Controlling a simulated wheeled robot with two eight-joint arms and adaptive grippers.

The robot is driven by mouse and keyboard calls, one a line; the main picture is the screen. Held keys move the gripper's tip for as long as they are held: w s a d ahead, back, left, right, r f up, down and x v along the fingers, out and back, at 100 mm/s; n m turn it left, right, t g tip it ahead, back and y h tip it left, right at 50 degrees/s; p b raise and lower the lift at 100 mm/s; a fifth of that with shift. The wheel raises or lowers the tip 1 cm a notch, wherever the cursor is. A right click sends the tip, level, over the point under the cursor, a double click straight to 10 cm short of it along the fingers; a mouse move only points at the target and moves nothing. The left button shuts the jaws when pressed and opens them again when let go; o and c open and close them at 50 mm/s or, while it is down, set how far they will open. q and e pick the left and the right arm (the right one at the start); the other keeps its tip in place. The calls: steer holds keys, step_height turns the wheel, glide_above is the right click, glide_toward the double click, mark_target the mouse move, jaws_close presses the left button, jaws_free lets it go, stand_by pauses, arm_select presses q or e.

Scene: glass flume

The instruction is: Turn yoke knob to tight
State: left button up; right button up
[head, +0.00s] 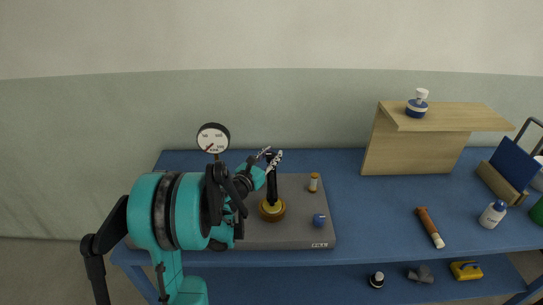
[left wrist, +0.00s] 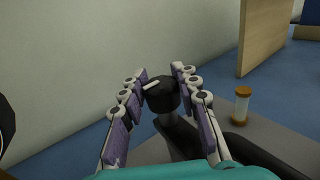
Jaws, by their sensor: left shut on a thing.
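The yoke (head: 272,188) is a black upright on a round brass base (head: 272,211), standing on a grey plate (head: 290,238). At its top is the yoke knob (left wrist: 161,95), black and round with a white pointer bar that points to the lower left in the left wrist view. My left gripper (head: 271,157) comes in from the left at the yoke's top. Its fingers (left wrist: 160,92) are shut on the knob, one on each side. In the head view the fingers largely hide the knob. No tight marking is readable. My right gripper is not in view.
A dial gauge (head: 213,138) stands behind my left arm. A small amber-capped vial (head: 314,183) and a blue block (head: 319,220) are on the plate's right.

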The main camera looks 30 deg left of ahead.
arm_select(q)
steer(key=o, duration=1.2)
steer(key=shift+h, duration=0.3)
